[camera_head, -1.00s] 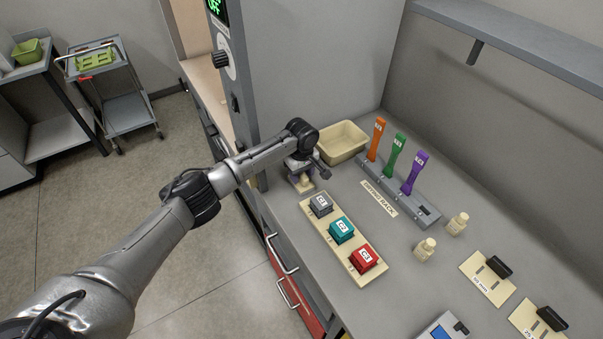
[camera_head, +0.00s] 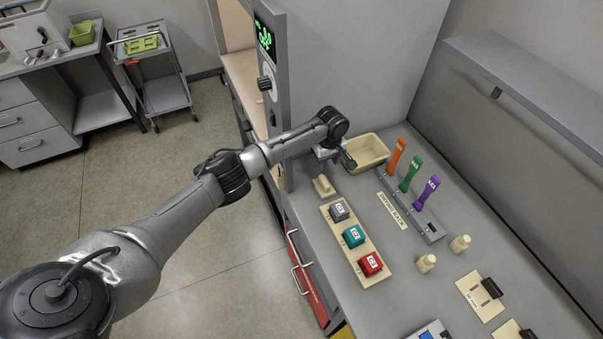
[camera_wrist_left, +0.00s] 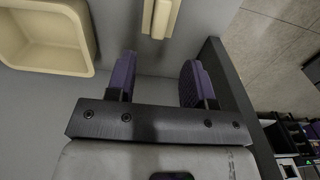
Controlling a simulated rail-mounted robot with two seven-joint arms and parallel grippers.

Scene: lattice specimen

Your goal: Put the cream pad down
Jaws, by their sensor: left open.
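The cream pad (camera_head: 323,187) is a small pale piece with a raised grip. It sits on the grey bench near its left edge, just beyond the end of the block holder. My left gripper (camera_head: 321,171) is just above it, with its jaws open and nothing between them. In the left wrist view the pad (camera_wrist_left: 158,18) shows at the top edge, partly cut off, past the two purple fingertips (camera_wrist_left: 157,70). The fingers stand apart from it. My right gripper is in neither view.
A cream bin (camera_head: 367,153) stands right of the gripper. A cream holder (camera_head: 376,280) carries grey, teal and red blocks. A grey rack (camera_head: 427,224) holds orange, green and purple tools. A tall grey cabinet (camera_head: 350,60) stands behind the arm.

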